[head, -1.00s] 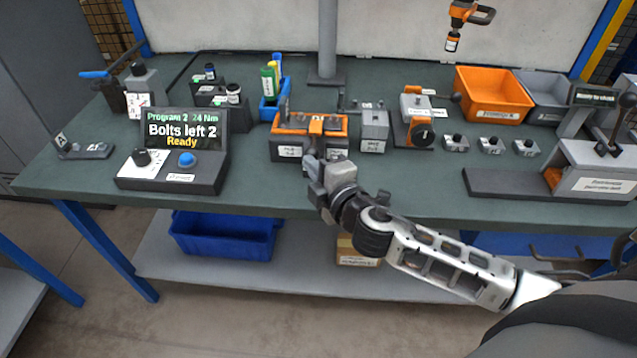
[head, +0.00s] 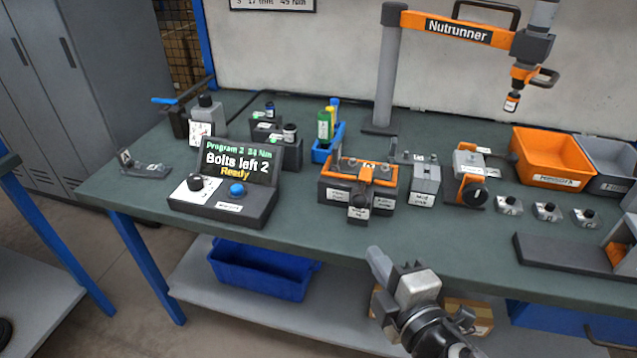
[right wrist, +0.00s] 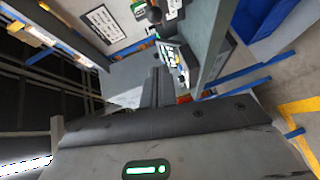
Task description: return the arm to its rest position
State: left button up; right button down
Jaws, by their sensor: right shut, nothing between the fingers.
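My right gripper (head: 378,258) is in front of the workbench's front edge, below the orange-topped fixture, apart from it. It is shut and empty. Its fingers also show in the right wrist view (right wrist: 157,88), close together with nothing between them. The right arm comes in from the bottom of the head view. My left gripper is not in view.
The workbench (head: 330,245) carries a controller box (head: 225,205) reading "Bolts left 2, Ready", the orange-topped fixture (head: 340,190) and an orange bin (head: 550,160). A nutrunner (head: 525,75) hangs at the back right. A blue crate (head: 262,275) sits on the lower shelf.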

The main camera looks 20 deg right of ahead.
jog(key=s+a+f+m+g+y, duration=0.1)
jog(key=s+a+f+m+g, duration=0.1)
jog(key=f+m, duration=0.5)
jog(key=s+a+f+m+g, duration=0.2)
jog(key=s+f+m+g, duration=0.2)
jog(key=f, duration=0.6)
jog(key=s+m, duration=0.2)
jog(key=m, duration=0.1)
jog(key=shift+a+m+y, duration=0.2)
jog(key=shift+m+y, duration=0.1)
jog(key=shift+y, duration=0.1)
